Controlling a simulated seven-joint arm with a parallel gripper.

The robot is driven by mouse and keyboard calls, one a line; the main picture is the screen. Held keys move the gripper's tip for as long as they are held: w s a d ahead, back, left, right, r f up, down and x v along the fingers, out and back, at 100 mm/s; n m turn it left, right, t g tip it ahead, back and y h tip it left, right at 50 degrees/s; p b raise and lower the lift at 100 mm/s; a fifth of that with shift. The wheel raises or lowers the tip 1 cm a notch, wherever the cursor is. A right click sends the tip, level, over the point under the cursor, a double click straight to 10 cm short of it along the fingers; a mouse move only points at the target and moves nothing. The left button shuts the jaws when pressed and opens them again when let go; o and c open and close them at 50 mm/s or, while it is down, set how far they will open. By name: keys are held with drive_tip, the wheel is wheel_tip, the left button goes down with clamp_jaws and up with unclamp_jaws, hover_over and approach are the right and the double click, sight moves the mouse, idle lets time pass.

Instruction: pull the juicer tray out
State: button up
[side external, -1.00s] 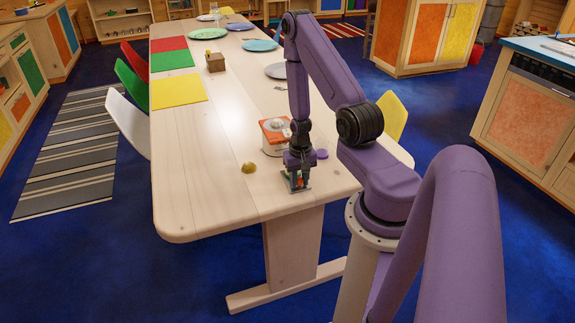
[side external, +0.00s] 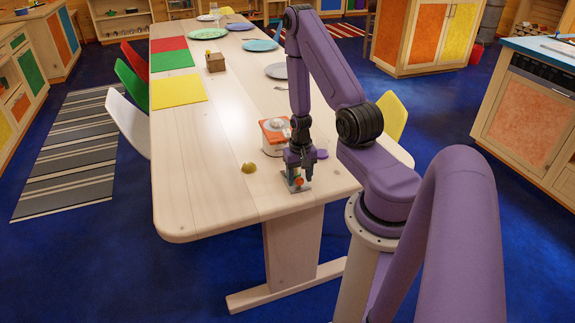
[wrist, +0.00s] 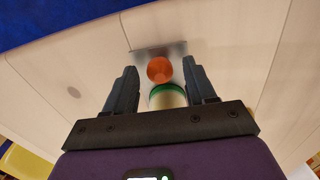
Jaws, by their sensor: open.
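The juicer (side external: 273,142), white with an orange front, stands on the table just behind my gripper (side external: 296,178). A flat grey metal plate (wrist: 176,50) lies at my fingertips; I cannot tell whether it is the juicer tray or joined to the juicer. An orange round piece (wrist: 160,69) and a pale cylinder with a green rim (wrist: 166,97) show between my fingers in the wrist view. My gripper points down near the table's front end. Its fingers are apart, one on each side of these pieces. Their exact contact is unclear.
A yellow dome-shaped piece (side external: 248,167) lies left of my gripper. A purple round piece (side external: 321,154) is just to its right. The table (side external: 200,150) is clear to the left and front. Plates, mats and a small wooden box (side external: 215,62) are farther back.

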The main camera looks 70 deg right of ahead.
drive_tip(key=shift+r, duration=2.4)
drive_tip(key=w+a+r+n, duration=0.2)
drive_tip(key=a+r+n, duration=0.4)
drive_tip(key=a, duration=0.3)
drive_tip(key=w+a+r+n, duration=0.2)
drive_tip(key=a+r+n, duration=0.35)
drive_tip(key=a, duration=0.45)
drive_tip(key=s+a+r+n, duration=0.4)
drive_tip(key=s+r+n, duration=0.1)
drive_tip(key=s, duration=0.3)
drive_tip(key=s+a+r+n, duration=0.5)
drive_tip(key=s, duration=0.2)
drive_tip(key=shift+s+a+r, duration=0.15)
drive_tip(key=shift+s+a, duration=0.15)
drive_tip(key=shift+s, duration=0.05)
drive_tip(key=shift+n, duration=0.25)
